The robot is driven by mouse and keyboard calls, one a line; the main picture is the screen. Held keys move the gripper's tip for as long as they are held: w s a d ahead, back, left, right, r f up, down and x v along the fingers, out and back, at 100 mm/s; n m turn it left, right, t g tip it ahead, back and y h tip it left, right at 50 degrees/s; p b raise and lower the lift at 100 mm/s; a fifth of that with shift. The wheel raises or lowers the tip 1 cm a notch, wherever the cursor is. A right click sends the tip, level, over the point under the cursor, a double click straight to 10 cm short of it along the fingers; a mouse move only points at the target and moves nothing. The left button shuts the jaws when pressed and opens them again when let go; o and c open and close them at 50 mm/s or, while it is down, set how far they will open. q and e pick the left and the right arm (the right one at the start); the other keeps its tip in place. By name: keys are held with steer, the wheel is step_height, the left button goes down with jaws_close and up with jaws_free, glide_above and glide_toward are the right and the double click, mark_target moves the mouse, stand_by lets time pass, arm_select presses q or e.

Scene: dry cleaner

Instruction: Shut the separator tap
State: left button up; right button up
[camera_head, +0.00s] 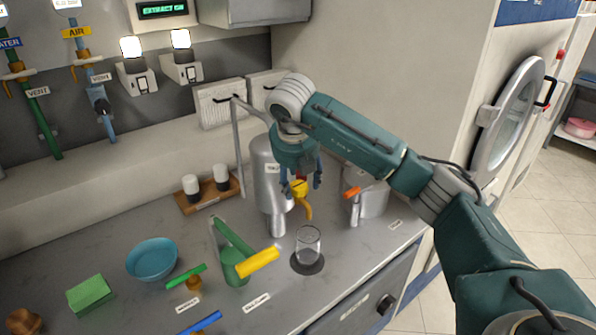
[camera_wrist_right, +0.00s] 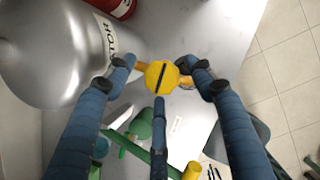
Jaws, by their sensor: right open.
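The silver separator (camera_head: 268,165) is an upright metal vessel on the counter, and it also shows at the left of the right wrist view (camera_wrist_right: 45,50). Its yellow tap (camera_head: 303,208) sticks out to the right with the spout hanging down. In the right wrist view the tap's round yellow knob (camera_wrist_right: 162,78) has a dark line across its top. My right gripper (camera_head: 302,184) is open above the tap, its blue fingers on either side of the knob; I cannot tell whether they touch it. My left gripper is not in view.
A clear glass (camera_head: 308,244) stands on a dark round spot below the tap. A metal can with an orange part (camera_head: 372,197) stands to the right. A green can (camera_head: 234,268) with a yellow piece, a blue bowl (camera_head: 152,258) and a green block (camera_head: 90,294) lie left.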

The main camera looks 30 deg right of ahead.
steer(key=v, duration=1.1)
steer(key=shift+r, duration=0.3)
steer(key=shift+s, duration=0.1)
